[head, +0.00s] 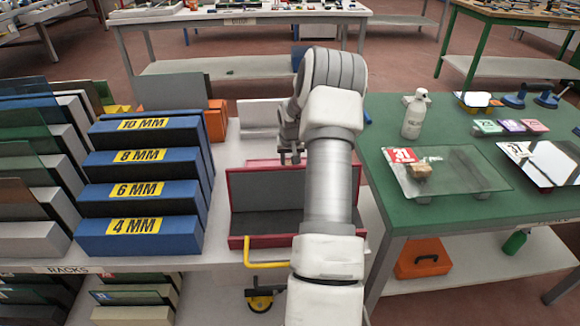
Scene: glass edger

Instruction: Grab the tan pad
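A small tan-brown pad (419,171) lies on a clear glass sheet (465,172) on the green table at the right. It sits beside a red and white tag marked 31. My gripper (290,158) points down over the red-framed grey cart, left of the green table and well apart from the pad. Its two small dark fingers show with a gap between them, and nothing is seen in it. My arm hides part of the cart.
The green table (395,215) also bears a white bottle (414,114), several coloured pads (510,126), suction cups and a mirror-like sheet (552,160). Blue racks (140,237) marked in millimetres stand left of the red cart (262,165). An orange case (423,258) lies on the shelf below.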

